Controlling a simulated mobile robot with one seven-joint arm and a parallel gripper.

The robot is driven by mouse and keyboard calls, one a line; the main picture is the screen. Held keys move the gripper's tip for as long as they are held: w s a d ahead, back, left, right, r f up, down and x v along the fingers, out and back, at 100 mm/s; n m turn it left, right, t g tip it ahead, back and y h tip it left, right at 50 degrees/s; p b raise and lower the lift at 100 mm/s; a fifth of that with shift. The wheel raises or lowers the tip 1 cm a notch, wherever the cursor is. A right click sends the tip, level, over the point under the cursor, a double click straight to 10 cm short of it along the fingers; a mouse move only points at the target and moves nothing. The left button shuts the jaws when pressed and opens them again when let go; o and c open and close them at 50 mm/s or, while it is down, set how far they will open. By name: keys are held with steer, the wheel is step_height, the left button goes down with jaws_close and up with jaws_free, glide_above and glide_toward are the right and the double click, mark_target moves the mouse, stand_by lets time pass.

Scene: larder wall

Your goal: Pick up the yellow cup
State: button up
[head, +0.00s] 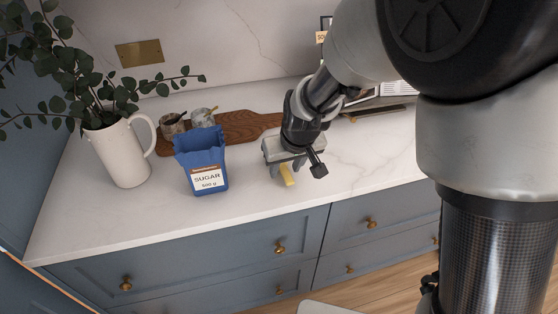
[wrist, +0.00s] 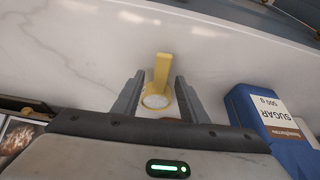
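The yellow cup (wrist: 157,98) shows in the wrist view between the two fingers of my gripper (wrist: 159,86), with its handle pointing away toward the top of the picture. Its round pale top or inside faces the camera. The fingers stand on either side of it, with a narrow gap seeming to show at each side; firm contact is not visible. In the head view my gripper (head: 285,169) points down low over the counter, and only a yellow part of the cup (head: 288,176) shows below it. The rest of the cup is hidden by the gripper.
A blue sugar bag (head: 203,162) stands close to the left of my gripper. Behind are a wooden board (head: 245,125) and two small mottled cups (head: 173,125). A white pitcher (head: 120,153) with leafy branches stands farther left. The marble counter (head: 255,196) is bare toward its front edge.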

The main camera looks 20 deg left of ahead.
steer(key=shift+f, duration=0.25)
steer(key=shift+c, duration=0.3)
jaws_close()
